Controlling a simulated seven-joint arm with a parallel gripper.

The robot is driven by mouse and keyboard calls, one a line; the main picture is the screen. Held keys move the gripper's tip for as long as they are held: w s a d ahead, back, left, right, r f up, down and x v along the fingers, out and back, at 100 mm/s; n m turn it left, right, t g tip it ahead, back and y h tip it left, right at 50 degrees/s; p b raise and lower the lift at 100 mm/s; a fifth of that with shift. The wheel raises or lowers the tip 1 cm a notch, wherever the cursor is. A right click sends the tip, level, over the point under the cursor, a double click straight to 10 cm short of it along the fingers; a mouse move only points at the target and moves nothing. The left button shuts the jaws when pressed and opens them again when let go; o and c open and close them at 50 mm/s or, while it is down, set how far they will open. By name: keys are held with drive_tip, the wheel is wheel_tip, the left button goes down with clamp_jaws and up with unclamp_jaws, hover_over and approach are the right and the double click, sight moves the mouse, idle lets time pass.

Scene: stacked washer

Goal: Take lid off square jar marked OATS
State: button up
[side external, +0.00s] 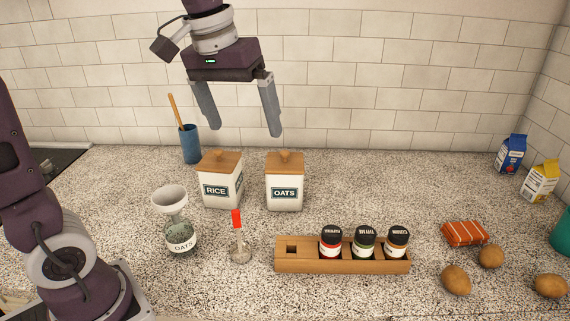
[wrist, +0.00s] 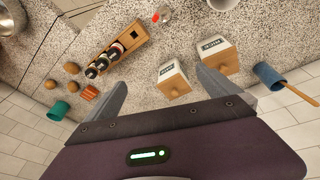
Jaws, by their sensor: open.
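The square white jar marked OATS (side external: 284,194) stands upright on the counter, with its wooden knobbed lid (side external: 285,162) seated on top. In the wrist view the OATS jar (wrist: 166,70) and its lid (wrist: 176,88) show between my fingers' lines of sight. My gripper (side external: 244,131) is open and empty, pointing down above and behind the two square jars. Its right finger appears near the OATS jar in the side view, well above the lid and apart from it.
A matching RICE jar (side external: 221,190) stands close at the left. A glass jar also marked OATS (side external: 181,240) has a white funnel (side external: 169,198) above it. A red-topped item (side external: 237,225) and spice rack (side external: 290,266) are in front. A blue utensil cup (side external: 190,146) is behind.

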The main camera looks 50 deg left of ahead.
drive_tip(key=w+a+f+n+g, duration=0.2)
drive_tip(key=w+a+f+n, duration=0.15)
drive_tip(key=w, duration=0.75)
hover_over(285, 152)
drive_tip(key=shift+n+g, duration=0.4)
drive_tip(key=shift+n, duration=0.05)
drive_tip(key=f, duration=0.4)
drive_tip(key=shift+s+d+f, duration=0.25)
drive_tip(key=shift+d+f, duration=0.1)
drive_tip(key=shift+d, duration=0.05)
drive_tip(key=f, duration=0.8)
drive_tip(key=shift+w+a, duration=0.2)
drive_tip(key=shift+a, duration=0.15)
drive_tip(key=shift+r, duration=0.15)
drive_tip(key=c, duration=1.2)
